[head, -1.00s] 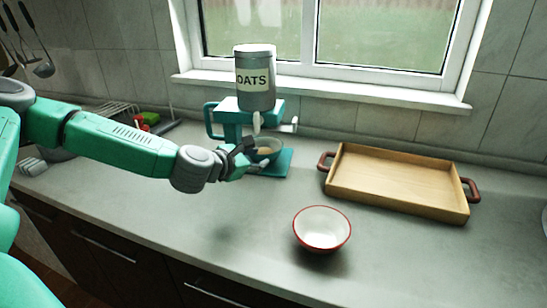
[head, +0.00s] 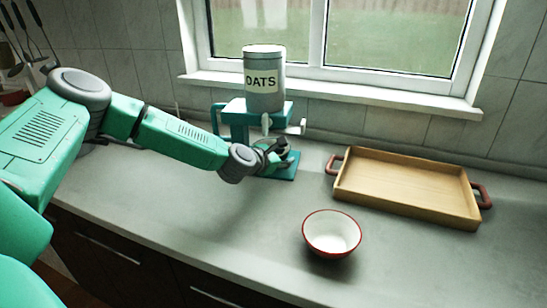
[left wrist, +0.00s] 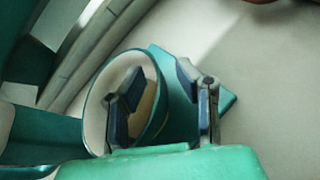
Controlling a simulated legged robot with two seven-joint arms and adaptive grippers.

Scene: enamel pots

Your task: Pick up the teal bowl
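The teal bowl (left wrist: 97,108), white inside with something tan in it, stands on the teal base of the oats dispenser (head: 236,118) under its spout. In the head view my left gripper mostly hides the bowl. My left gripper (head: 274,154) is at the bowl, coming from the left. In the left wrist view the gripper (left wrist: 160,105) has its fingers spread, one over the inside of the bowl and one outside, with the bowl's near wall between them. I see a gap on both sides of the wall. My right gripper is out of view.
The grey OATS canister (head: 264,78) sits on top of the dispenser. A wooden tray (head: 405,190) with red-brown handles stands to the right. A white bowl with a red rim (head: 331,233) stands at the front. The counter left of it is clear.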

